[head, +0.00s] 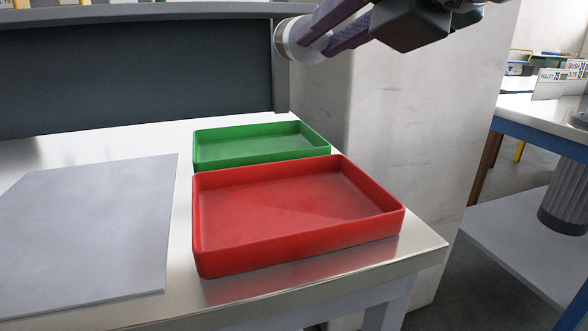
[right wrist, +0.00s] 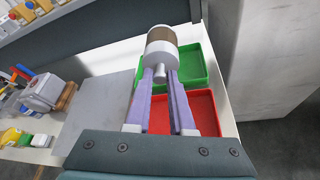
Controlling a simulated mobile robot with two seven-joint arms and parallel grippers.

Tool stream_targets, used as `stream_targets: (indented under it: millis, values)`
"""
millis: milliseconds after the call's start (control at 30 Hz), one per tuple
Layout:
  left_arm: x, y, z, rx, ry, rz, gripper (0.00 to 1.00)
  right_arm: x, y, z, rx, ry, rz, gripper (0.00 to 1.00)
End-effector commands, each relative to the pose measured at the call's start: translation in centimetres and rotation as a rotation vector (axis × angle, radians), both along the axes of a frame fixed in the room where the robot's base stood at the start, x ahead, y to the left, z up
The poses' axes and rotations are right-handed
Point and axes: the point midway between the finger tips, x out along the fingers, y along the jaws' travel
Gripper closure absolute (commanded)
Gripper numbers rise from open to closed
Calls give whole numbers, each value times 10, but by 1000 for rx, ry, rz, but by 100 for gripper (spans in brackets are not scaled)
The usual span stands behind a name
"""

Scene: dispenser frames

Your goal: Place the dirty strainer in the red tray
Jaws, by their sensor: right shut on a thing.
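My right gripper (head: 322,36) is shut on the strainer (head: 297,40), a pale cylinder partly cut off from view by the purple fingers. In the right wrist view, the strainer (right wrist: 162,45) shows a white-grey body with a brown band, between the fingertips (right wrist: 161,76). It is held in the air, above and behind the trays in the head view. The red tray (head: 290,212) is empty and sits at the table's front right corner. It also shows in the right wrist view (right wrist: 204,110), partly behind the fingers. My left gripper is not in view.
An empty green tray (head: 260,148) sits just behind the red one. A flat grey plate (head: 90,225) lies to their left. A dark panel (head: 140,75) stands behind the table and a pale pillar (head: 410,140) to the right. Several items (right wrist: 42,92) lie at far left.

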Motion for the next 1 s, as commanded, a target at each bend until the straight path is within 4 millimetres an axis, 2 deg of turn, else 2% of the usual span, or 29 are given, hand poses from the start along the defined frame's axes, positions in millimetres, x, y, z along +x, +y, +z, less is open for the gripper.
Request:
stream_targets:
  millis: [33,300,400,633,833,1000]
  values:
    - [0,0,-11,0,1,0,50,0,0,-23,-1,6,-1,100]
    - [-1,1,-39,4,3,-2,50,-1,0,-99,0,5,-1,100]
    - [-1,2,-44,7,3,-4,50,0,0,-114,0,2,0,100]
    - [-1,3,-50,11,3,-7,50,0,0,-130,-1,1,0,100]
    - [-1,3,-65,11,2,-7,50,0,0,-163,-1,3,-1,100]
    - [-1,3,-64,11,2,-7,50,0,0,-164,1,0,0,100]
